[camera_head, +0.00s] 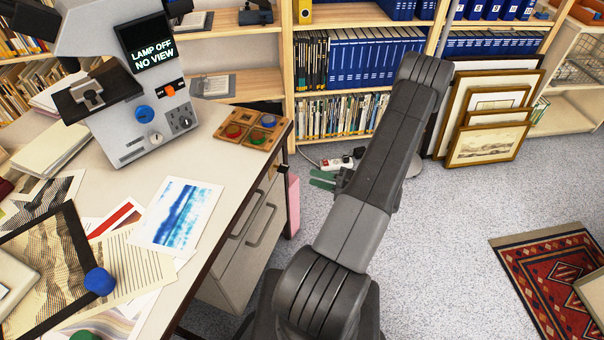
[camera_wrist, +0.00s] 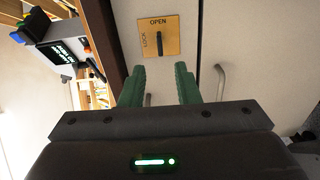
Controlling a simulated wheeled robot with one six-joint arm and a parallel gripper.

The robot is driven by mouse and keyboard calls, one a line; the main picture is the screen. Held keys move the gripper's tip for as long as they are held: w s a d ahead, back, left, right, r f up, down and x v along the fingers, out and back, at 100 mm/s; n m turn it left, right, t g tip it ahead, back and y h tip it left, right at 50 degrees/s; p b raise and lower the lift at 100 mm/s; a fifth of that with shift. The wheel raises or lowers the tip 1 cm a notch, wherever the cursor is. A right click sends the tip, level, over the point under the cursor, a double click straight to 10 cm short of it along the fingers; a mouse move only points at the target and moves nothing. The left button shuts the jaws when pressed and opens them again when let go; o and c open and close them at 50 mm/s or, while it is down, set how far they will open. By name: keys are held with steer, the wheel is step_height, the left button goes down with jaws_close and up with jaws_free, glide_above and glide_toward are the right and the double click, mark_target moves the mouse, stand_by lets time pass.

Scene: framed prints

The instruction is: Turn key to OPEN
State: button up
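A yellow plate (camera_wrist: 172,38) is fixed to the pale cabinet front, near the top centre of the wrist view. It reads OPEN along its top and LOCK, turned sideways, at its left. A dark key (camera_wrist: 158,43) stands out from the plate, its bow roughly upright in the picture beneath OPEN. Its exact turn is hard to judge from this angle. My gripper (camera_wrist: 160,80) is open, its two green fingers apart and empty, with the plate beyond and between them in the picture. In the head view my gripper (camera_head: 322,180) hangs right of the cabinet, partly hidden by my arm.
The cabinet's drawers (camera_head: 250,235) have bar handles, one (camera_wrist: 220,80) right of the plate. The desk edge overhangs them. A microscope (camera_head: 150,90) and prints lie on the desk. Framed pictures (camera_head: 487,145) lean at the right; carpet between is mostly clear.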

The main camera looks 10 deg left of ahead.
mark_target(285, 168)
steer(key=shift+v, duration=1.25)
steer(key=shift+a, duration=0.15)
steer(key=x, duration=1.3)
steer(key=shift+w+a, duration=0.1)
steer(key=shift+a, duration=0.3)
steer(key=shift+d, duration=0.2)
